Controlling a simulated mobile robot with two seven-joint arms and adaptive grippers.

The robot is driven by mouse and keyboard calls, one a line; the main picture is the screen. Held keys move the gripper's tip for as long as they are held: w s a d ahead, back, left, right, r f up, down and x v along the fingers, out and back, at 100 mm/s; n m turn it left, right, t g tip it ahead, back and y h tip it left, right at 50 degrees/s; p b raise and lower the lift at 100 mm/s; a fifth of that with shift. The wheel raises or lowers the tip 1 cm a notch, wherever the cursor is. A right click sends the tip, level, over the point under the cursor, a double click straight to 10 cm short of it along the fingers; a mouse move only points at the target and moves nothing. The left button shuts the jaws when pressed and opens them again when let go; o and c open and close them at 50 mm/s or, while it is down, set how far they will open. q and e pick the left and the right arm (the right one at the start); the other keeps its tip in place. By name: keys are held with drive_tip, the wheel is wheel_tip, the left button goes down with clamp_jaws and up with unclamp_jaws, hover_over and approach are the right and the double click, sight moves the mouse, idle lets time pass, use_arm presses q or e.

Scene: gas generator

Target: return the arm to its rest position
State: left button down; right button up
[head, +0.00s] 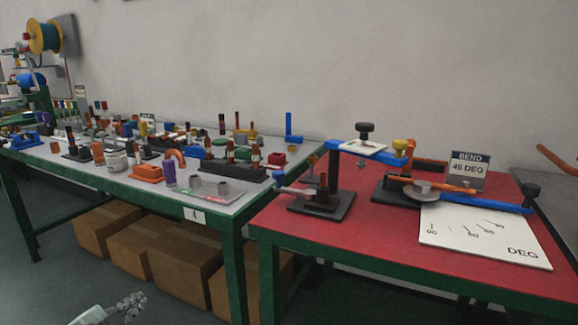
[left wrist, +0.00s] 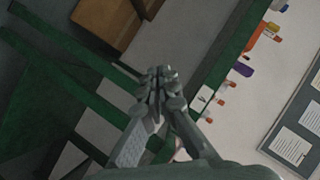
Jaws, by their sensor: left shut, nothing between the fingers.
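My left gripper (head: 130,303) shows at the bottom of the head view, low in front of the benches and below the table tops. In the left wrist view the same gripper (left wrist: 158,82) has its fingertips together with nothing between them. It is apart from the tables and the boxes in the head view. My right gripper is in neither view.
A grey-topped bench (head: 110,177) with many small parts stands at left. A red-topped table (head: 375,245) at right carries a bending rig, a "BEND 45 DEG" sign (head: 467,170) and an angle sheet (head: 480,237). Cardboard boxes (head: 177,257) lie under the bench. The floor in front is clear.

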use_arm(q)
drive_tip(key=s+d+f+n+g, duration=0.1)
drive_tip(key=s+f+n+g, duration=0.2)
drive_tip(key=s+f, duration=0.5)
drive_tip(key=s+d+f+n+g+y, duration=0.1)
drive_tip(key=s+d+f+n+g, duration=0.1)
drive_tip(key=s+f, duration=0.6)
drive_tip(key=s+d+f+n+g, duration=0.1)
drive_tip(key=s+f+n+g, duration=0.2)
drive_tip(key=s+f+g, duration=0.2)
drive_tip(key=s+f+p, duration=0.1)
drive_tip(key=s+f, duration=0.2)
drive_tip(key=f, duration=0.1)
drive_tip(key=shift+s+d+f+n+g, duration=0.15)
drive_tip(key=shift+d+n+g, duration=0.15)
drive_tip(key=shift+n, duration=0.1)
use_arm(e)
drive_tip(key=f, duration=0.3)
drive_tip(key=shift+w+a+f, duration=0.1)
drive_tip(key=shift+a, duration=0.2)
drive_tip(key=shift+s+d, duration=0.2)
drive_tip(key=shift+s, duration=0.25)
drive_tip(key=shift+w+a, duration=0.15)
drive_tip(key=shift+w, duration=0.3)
